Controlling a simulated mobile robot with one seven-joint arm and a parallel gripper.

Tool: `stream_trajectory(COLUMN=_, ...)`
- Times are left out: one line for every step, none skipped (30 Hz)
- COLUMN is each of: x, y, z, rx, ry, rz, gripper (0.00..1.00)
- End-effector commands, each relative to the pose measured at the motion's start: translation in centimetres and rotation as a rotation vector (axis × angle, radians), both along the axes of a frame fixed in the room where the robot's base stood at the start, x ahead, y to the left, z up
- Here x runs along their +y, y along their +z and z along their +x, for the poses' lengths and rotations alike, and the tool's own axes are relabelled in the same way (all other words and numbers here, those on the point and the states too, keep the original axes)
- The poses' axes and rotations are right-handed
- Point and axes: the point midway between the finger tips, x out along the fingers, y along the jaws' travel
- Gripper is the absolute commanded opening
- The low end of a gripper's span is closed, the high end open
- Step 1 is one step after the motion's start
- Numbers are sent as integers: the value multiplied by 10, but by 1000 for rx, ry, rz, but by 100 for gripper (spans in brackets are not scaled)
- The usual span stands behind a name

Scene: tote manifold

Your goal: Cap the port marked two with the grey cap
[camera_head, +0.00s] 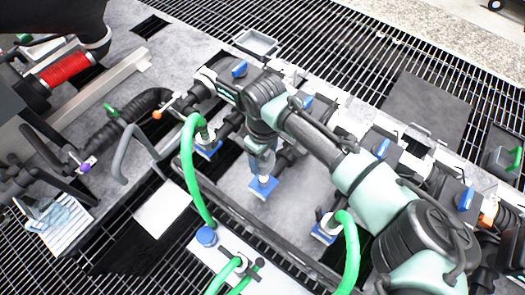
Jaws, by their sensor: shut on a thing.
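My gripper (262,160) points down over the middle port on the manifold, just above that port's blue square plate (263,188). It is shut on a small pale piece, most likely the grey cap, largely hidden by the fingers. I cannot tell whether this piece touches the port. Similar blue plates sit at the left port (209,149), with a green hose (190,170) on it, and at the right port (323,233), with another green hose (352,250). No port number is legible, so I cannot tell which is port two.
A blue cap (206,236) stands on a white panel (213,259) at the front. Valves with blue handles (240,68) line the pipe behind the ports. A black corrugated hose (145,104) and an orange knob (157,114) are at left. My arm covers part of the right side.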

Motion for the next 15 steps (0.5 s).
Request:
stream_trajectory(x=0, y=4, z=0, rx=1, ry=24, rz=-2, gripper=4)
stream_trajectory(x=0, y=4, z=0, rx=0, ry=37, rz=-2, gripper=4)
stream_trajectory(x=0, y=3, z=0, rx=1, ry=49, rz=-3, gripper=4)
stream_trajectory(x=0, y=2, z=0, rx=1, ry=56, rz=-3, gripper=4)
stream_trajectory(x=0, y=1, z=0, rx=1, ry=60, rz=-3, gripper=4)
stream_trajectory(x=0, y=0, z=0, rx=0, ry=63, rz=-4, gripper=4)
stream_trajectory(x=0, y=-1, z=0, rx=0, ry=64, rz=-4, gripper=4)
stream_trajectory(x=0, y=-2, z=1, rx=0, ry=64, rz=-4, gripper=4)
stream_trajectory(x=0, y=-4, z=1, rx=0, ry=64, rz=-4, gripper=4)
stream_trajectory(x=0, y=-5, z=1, rx=0, ry=64, rz=-4, gripper=4)
stream_trajectory(x=0, y=-6, z=1, rx=0, ry=63, rz=-4, gripper=4)
stream_trajectory(x=0, y=-8, z=1, rx=0, ry=63, rz=-4, gripper=4)
stream_trajectory(x=0, y=-10, z=1, rx=0, ry=63, rz=-3, gripper=4)
stream_trajectory(x=0, y=-12, z=1, rx=0, ry=63, rz=-3, gripper=4)
stream_trajectory(x=0, y=-14, z=1, rx=0, ry=63, rz=-3, gripper=4)
